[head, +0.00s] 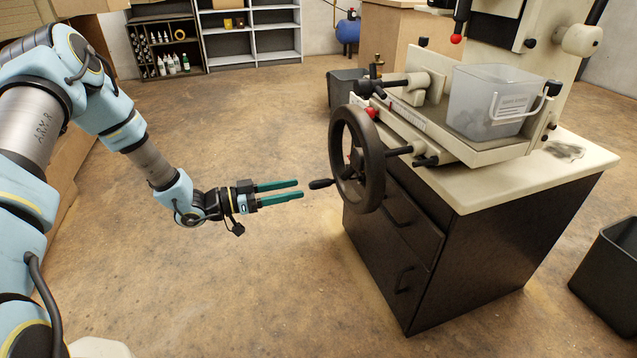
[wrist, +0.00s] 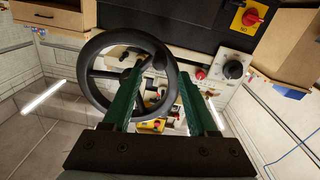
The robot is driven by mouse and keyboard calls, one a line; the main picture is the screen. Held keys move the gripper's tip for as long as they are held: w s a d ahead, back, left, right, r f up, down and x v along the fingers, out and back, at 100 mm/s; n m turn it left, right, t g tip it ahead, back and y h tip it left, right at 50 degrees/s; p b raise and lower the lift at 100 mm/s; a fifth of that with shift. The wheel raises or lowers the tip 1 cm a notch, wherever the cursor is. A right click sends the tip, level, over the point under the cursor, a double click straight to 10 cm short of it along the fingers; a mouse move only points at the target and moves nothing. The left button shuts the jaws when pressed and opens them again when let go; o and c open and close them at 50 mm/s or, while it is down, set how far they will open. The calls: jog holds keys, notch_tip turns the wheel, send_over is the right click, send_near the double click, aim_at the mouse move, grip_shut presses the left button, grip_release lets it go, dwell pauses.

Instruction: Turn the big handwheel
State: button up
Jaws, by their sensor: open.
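The big handwheel (head: 357,159) is a dark ring with spokes, mounted upright on the side of a machine in the head view. Its crank handle (head: 322,184) sticks out to the left from the rim. My gripper (head: 301,189) has two green fingers, open and empty, pointing at the handwheel from the left. The fingertips are close to the crank handle but look apart from it. In the wrist view the handwheel (wrist: 88,87) fills the upper left, beyond the fingers of my gripper (wrist: 160,75). The crank handle is hard to make out there.
The machine stands on a dark cabinet (head: 440,265) with drawers. A clear bin (head: 470,105) sits on the machine. A black bin (head: 612,270) is at the right edge. Shelves (head: 248,40) line the back. The floor (head: 240,290) around my gripper is clear.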

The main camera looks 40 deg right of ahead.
aim_at(318, 184)
jog(key=x, duration=0.7)
jog(key=shift+s+d, duration=0.1)
jog(key=shift+d, duration=0.2)
grip_shut()
dwell(1.1)
